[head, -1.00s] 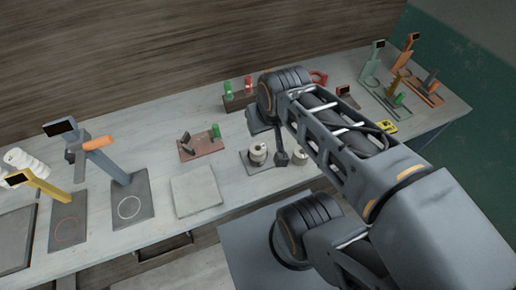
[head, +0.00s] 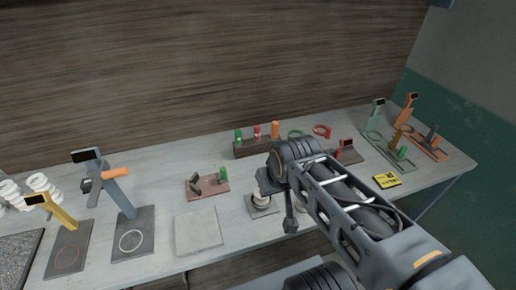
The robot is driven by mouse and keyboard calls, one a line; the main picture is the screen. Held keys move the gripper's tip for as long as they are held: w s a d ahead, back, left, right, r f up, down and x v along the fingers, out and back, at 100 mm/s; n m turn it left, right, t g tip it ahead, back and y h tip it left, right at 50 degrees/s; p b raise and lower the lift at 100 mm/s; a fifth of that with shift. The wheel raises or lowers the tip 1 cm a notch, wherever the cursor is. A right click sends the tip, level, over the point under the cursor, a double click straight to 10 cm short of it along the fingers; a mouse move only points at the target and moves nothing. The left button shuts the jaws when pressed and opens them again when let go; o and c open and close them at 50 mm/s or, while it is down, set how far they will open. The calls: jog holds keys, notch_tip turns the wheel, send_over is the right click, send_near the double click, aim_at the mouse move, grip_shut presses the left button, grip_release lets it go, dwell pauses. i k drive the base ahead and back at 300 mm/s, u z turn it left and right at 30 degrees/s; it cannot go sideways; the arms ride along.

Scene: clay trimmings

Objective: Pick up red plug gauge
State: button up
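The red plug gauge (head: 257,131) stands upright in a dark wooden rack (head: 243,150) at the back of the bench, between a green plug (head: 238,136) and an orange plug (head: 275,129). My gripper (head: 291,226) hangs below my wrist, in front of and to the right of the rack, apart from the red plug gauge. It is small and dark here, and its fingers cannot be made out clearly. My arm covers part of the bench to the right of the rack.
A red ring (head: 322,131) and a green ring (head: 296,134) lie beside the rack. A pale spool (head: 261,199) stands near my gripper. A grey square slab (head: 198,231) and a reddish block with a green plug (head: 207,188) are to the left. Gauge stands occupy both ends.

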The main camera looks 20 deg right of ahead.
aim_at(257, 128)
jog(key=k, duration=0.8)
jog(key=z, duration=0.95)
jog(key=i, duration=0.6)
jog(key=u, duration=0.9)
jog(key=i, duration=0.5)
